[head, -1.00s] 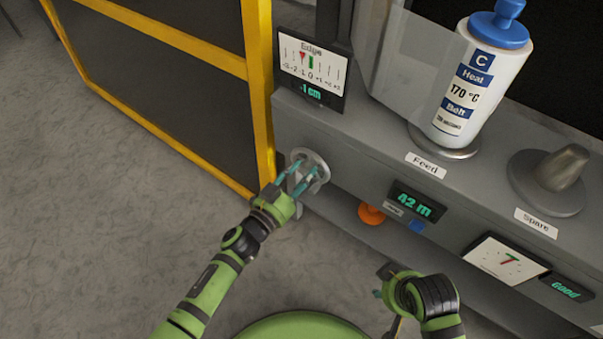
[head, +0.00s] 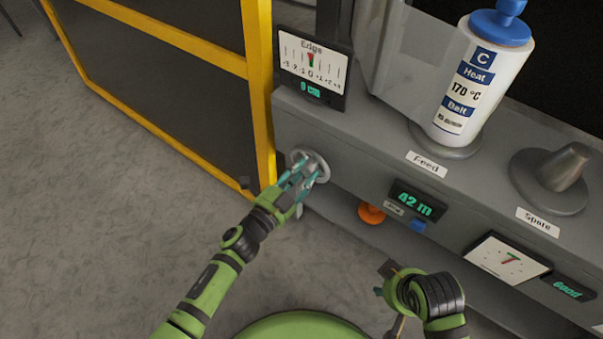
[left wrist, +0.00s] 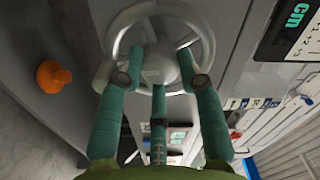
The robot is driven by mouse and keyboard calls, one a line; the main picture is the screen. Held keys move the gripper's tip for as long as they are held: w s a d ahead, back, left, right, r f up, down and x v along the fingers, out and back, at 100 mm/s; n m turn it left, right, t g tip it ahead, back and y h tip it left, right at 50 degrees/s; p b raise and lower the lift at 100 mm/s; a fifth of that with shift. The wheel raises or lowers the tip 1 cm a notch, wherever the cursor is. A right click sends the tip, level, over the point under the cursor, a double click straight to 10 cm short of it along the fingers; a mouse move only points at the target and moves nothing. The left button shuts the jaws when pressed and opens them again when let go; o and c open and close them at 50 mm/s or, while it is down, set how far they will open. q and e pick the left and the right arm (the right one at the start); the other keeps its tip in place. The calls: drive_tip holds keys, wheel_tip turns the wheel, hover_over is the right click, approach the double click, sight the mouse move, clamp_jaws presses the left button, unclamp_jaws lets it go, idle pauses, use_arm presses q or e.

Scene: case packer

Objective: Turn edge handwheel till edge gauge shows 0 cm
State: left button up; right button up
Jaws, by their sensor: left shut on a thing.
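The edge gauge (head: 312,62) stands at the top left of the grey machine. Its red pointer sits at the green mark, and its digital readout (head: 311,90) looks like 0 cm. The grey edge handwheel (head: 318,160) is on the machine's front face below the gauge. My left gripper (head: 303,180) is shut on the handwheel; the left wrist view shows its teal fingers at the wheel's hub and the ring (left wrist: 160,10) around them. My right gripper (head: 385,283) is low in front of the machine, away from the wheel; its fingers are partly hidden.
An orange knob (head: 371,214) is right of and below the handwheel. A 42 m display (head: 415,203) and a blue button (head: 418,225) are further right. A yellow-framed guard (head: 262,100) stands close left of the wheel.

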use_arm(q)
drive_tip(key=shift+r, duration=0.1)
idle(0.4)
drive_tip(key=o, duration=1.1)
drive_tip(key=shift+o, duration=0.2)
drive_tip(key=shift+s+a, duration=0.1)
drive_tip(key=shift+s, duration=0.05)
drive_tip(key=v, duration=1.1)
drive_tip(key=shift+s+a, duration=0.15)
drive_tip(key=shift+s, duration=0.1)
